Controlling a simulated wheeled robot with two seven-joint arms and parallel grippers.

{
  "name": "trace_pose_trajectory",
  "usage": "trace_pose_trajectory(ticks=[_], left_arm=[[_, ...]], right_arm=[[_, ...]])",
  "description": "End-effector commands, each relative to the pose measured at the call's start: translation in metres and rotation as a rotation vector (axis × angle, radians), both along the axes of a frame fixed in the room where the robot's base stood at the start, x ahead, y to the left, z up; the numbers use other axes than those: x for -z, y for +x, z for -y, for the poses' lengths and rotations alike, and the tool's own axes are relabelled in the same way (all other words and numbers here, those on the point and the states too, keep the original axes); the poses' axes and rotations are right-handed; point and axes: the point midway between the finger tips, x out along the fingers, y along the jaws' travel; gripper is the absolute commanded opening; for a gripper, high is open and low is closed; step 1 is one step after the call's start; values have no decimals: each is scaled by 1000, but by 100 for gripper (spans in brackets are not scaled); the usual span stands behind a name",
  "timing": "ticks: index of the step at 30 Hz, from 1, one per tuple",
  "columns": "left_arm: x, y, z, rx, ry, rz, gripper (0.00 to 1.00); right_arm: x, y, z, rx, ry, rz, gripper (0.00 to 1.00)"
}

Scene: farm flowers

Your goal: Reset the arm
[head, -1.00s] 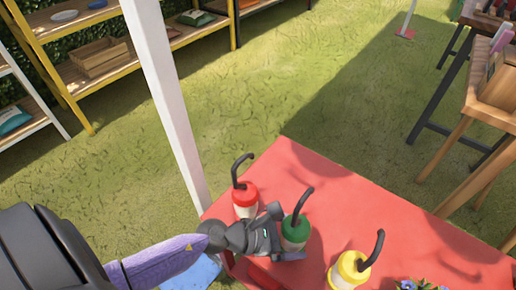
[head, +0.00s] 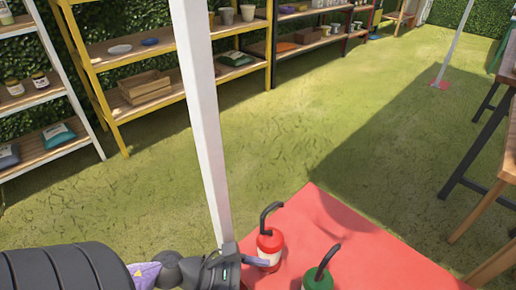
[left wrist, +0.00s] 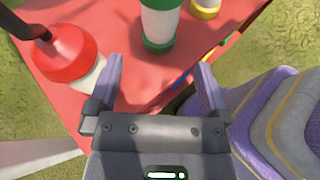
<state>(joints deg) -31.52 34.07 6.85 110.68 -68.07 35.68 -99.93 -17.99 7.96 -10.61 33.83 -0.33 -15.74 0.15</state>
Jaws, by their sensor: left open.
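My left gripper (left wrist: 158,85) is open and empty in the left wrist view, its two fingers apart over the edge of the red table (left wrist: 118,82). In the head view the left gripper (head: 262,262) is at the lower middle, beside the red-topped bottle (head: 270,246). The red-topped bottle (left wrist: 66,53) is left of the fingers in the left wrist view, apart from or touching one I cannot tell. A green-banded bottle (left wrist: 160,22) stands beyond the fingers; its green top (head: 318,279) shows at the bottom of the head view. My right gripper is not in view.
A white post (head: 205,120) rises beside the table, close to my left gripper. Yellow shelves (head: 175,55) and white shelves (head: 50,130) stand at the back left. A yellow-based bottle (left wrist: 206,8) is at the top of the left wrist view. Open grass (head: 230,155) lies between.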

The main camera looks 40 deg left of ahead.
Motion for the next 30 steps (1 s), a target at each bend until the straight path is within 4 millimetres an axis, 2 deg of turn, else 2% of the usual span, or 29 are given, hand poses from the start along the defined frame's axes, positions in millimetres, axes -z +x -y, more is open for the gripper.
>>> trace_pose_trajectory(ticks=[16,19,20,22,23,24,26,27,30], left_arm=[[0,0,0,0,-1,-1,100],[2,2,-6,-88,-69,-65,100],[4,3,-13,-168,-133,-124,100],[20,0,-36,-482,-385,-346,100],[32,-6,-48,-670,-537,-470,100],[54,-23,-63,-950,-758,-644,100],[92,-66,-76,-1415,-1099,-878,100],[113,-101,-76,-1711,-1292,-982,100],[145,-185,-62,-2332,-1612,-1053,100]], right_arm=[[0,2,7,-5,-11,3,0],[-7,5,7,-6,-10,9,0],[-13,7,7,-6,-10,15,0],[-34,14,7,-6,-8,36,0],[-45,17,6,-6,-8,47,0],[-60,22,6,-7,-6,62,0],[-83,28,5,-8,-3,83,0],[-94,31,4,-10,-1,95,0],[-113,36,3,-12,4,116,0]])
